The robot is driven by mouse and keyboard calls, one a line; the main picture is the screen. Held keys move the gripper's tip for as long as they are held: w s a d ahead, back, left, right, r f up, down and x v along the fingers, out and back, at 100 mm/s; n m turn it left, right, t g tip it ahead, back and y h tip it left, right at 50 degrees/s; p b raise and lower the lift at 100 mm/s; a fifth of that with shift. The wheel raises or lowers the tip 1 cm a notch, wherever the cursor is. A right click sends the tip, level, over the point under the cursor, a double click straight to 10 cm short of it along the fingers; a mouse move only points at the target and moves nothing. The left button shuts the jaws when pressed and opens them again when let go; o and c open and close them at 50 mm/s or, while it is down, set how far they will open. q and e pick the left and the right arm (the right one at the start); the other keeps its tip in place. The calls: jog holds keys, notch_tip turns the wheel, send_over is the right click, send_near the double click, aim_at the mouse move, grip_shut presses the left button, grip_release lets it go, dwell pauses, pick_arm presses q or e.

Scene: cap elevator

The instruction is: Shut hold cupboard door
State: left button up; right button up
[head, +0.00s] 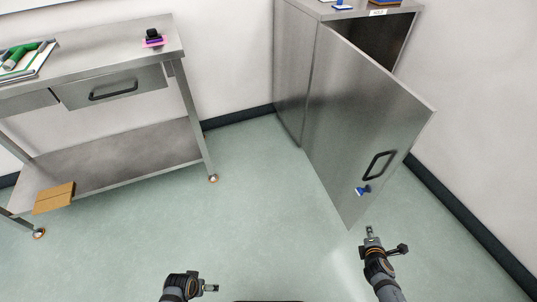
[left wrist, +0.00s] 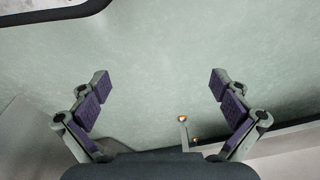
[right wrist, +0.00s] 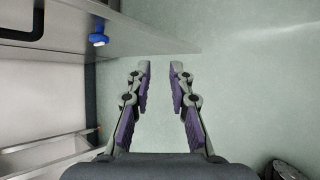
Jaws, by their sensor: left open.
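The hold cupboard (head: 292,75) is a grey metal cabinet at the upper right of the head view, with a small label (head: 378,12) on its top edge. Its door (head: 350,120) stands wide open, swung out into the room, with a black handle (head: 378,165) and a blue knob-like piece (head: 363,190). My right gripper (head: 370,231) is near the door's lower free corner, apparently apart from it. In the right wrist view its fingers (right wrist: 160,75) are partly open and empty, with the door (right wrist: 150,30) at upper left. My left gripper (head: 211,288) is low; its fingers (left wrist: 157,85) are wide open and empty.
A metal bench (head: 105,50) with a drawer (head: 110,88) and lower shelf (head: 110,160) stands at the left. A brown box (head: 54,198) lies on that shelf. The floor (head: 250,200) between bench and door is clear. A wall with dark skirting bounds the right side.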

jog(key=w+r+n+t+b, duration=0.4)
jog(key=w+r+n+b, duration=0.3)
jog(key=n+t+h+b, duration=0.1)
jog(key=n+t+b, duration=0.1)
jog(key=n+t, duration=0.3)
send_near(372, 166)
jog(key=w+r+n+g, duration=0.1)
pick_arm(q)
jog(key=w+d+r, duration=0.2)
jog(key=d+r, duration=0.1)
jog(key=r, duration=0.2)
jog(key=shift+w+r+t+h+b, duration=0.35)
jog(key=shift+w+t+h, duration=0.05)
pick_arm(e)
jog(key=x, duration=0.9)
jog(key=shift+w+d, duration=0.15)
jog(key=shift+w, duration=0.15)
grip_shut()
